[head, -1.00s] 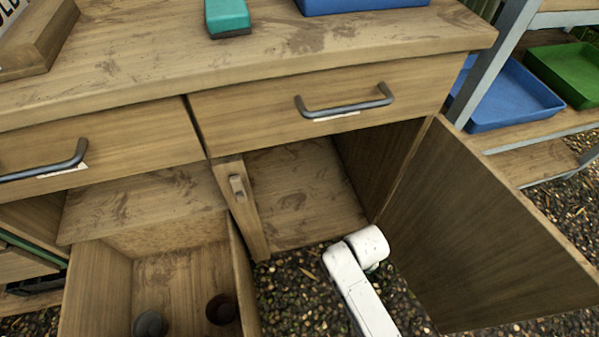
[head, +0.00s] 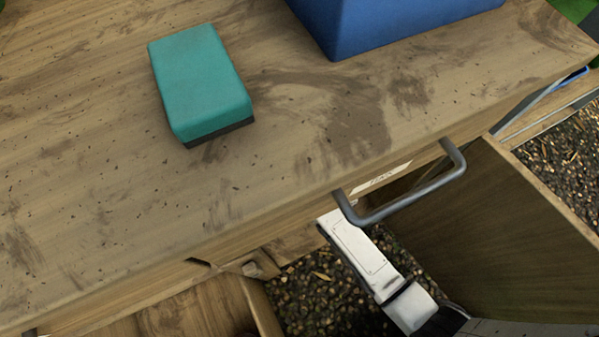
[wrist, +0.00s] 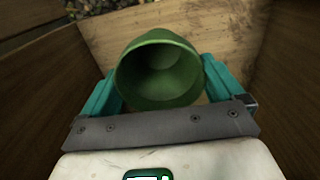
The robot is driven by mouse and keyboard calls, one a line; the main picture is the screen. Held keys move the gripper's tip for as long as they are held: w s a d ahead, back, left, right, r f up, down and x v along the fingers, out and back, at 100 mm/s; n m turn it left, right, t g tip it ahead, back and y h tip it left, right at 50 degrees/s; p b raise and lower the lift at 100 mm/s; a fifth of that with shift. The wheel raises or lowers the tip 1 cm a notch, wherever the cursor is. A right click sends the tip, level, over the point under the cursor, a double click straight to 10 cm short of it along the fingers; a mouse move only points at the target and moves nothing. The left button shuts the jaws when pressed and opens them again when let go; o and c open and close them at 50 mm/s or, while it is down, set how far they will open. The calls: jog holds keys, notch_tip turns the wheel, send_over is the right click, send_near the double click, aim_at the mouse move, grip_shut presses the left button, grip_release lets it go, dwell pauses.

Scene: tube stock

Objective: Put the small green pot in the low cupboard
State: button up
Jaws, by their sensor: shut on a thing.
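The small green pot (wrist: 160,75) is held between the teal fingers of my gripper (wrist: 158,88) in the wrist view. Its round open mouth faces the camera. The low cupboard's door (head: 510,235) stands open at the right in the head view. My white arm reaches in under the worktop there, and my gripper and the pot are hidden from the head view. In the wrist view wooden panels stand left and right of the pot, with a bare wooden board (wrist: 225,30) behind it. I cannot tell whether the pot touches the board.
A drawer handle (head: 410,200) juts out just above my arm. A teal block (head: 200,85) and a blue bin (head: 390,20) sit on the dirty wooden worktop (head: 290,130). An open drawer (head: 190,312) sticks out at the lower left. Gravel lies below.

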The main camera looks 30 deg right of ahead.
jog(key=shift+w+d+f+b, duration=0.4)
jog(key=shift+w+f+b, duration=1.6)
jog(key=shift+w+f, duration=0.25)
jog(key=shift+w+d+f+b, duration=0.4)
jog(key=shift+w+f+b, duration=1.65)
jog(key=shift+w, duration=0.3)
jog(key=shift+w+d+f+b, duration=0.4)
jog(key=shift+w+f+b, duration=1.65)
jog(key=shift+w, duration=0.25)
jog(key=shift+f, duration=0.2)
jog(key=o, duration=0.6)
jog(key=shift+o, duration=0.3)
notch_tip(320, 180, up, 12)
jog(key=p, duration=0.7)
jog(key=shift+r, duration=0.15)
